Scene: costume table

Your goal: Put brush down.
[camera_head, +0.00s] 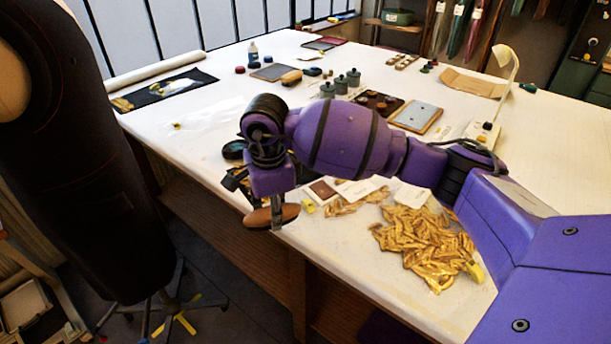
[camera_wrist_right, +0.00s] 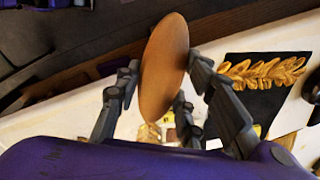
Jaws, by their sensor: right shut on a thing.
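The brush shows an oval brown wooden back (camera_head: 272,217) in the head view, under my right wrist at the table's front edge. In the right wrist view the same brush (camera_wrist_right: 165,68) stands on edge between the fingers. My right gripper (camera_wrist_right: 162,90) is shut on it and holds it up. In the head view my right gripper (camera_head: 277,208) is mostly hidden by the wrist and the brush. The brush's bristles are not visible. The white-topped table (camera_head: 195,155) lies behind and beside the brush. My left gripper is not in view.
A pile of gold leaf-like trim (camera_head: 425,240) lies at the table's front right. A dark mat with a gold piece (camera_head: 165,88) lies at the far left. Grey canisters (camera_head: 340,84) and a tan brush-like object (camera_head: 291,77) stand mid-table. A dark dress form (camera_head: 75,150) stands left.

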